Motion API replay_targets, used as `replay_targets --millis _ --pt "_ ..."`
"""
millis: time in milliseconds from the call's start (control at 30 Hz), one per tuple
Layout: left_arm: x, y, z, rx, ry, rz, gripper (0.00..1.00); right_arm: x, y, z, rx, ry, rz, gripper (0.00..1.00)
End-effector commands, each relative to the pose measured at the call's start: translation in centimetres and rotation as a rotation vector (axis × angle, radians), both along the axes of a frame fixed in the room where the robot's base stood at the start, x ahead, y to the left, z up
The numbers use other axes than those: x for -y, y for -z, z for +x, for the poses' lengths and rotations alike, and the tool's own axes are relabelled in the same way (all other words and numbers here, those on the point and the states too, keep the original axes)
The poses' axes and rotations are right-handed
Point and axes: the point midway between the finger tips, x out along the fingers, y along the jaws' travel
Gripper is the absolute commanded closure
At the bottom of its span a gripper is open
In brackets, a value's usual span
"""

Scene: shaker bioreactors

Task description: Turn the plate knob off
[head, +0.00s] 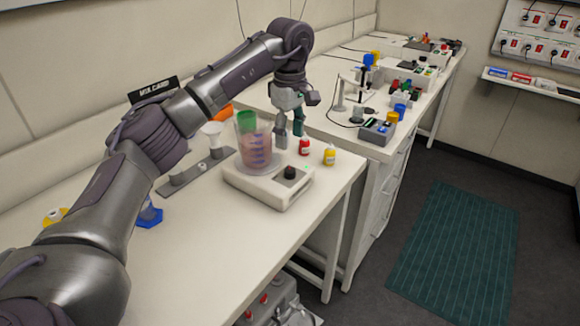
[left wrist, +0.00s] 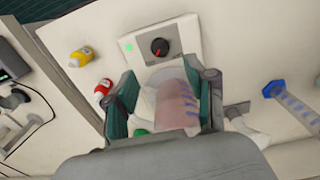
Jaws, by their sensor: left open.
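The white plate (head: 246,186) stands on the near bench, with a black knob (head: 290,173) on its front. In the left wrist view the knob (left wrist: 159,47) has a red mark, and a small green light glows beside it. A clear beaker (head: 257,157) of pinkish liquid with blue markings stands on the plate. My left gripper (head: 290,139) is open, above bench level and just right of the beaker in the head view, apart from the knob. In the left wrist view the beaker (left wrist: 172,108) appears between its fingers. My right gripper is out of view.
A red bottle (head: 305,147) and a yellow bottle (head: 329,156) stand right of the plate. A grey stand (head: 190,178) and a blue-based cylinder (head: 150,215) are to its left. The bench front is clear.

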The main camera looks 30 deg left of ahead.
Motion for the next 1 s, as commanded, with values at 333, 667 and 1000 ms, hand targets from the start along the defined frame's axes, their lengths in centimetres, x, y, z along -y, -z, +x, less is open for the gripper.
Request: replay_targets --millis 333,667,1000 --pt "0.0 7.1 -0.1 -0.003 0.0 -0.001 0.44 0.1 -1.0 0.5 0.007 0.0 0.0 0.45" --pt "0.0 9.6 0.0 0.0 0.0 0.0 0.44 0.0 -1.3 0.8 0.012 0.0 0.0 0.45" --pt "0.0 9.7 0.0 0.0 0.0 0.0 0.63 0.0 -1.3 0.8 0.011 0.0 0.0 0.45"
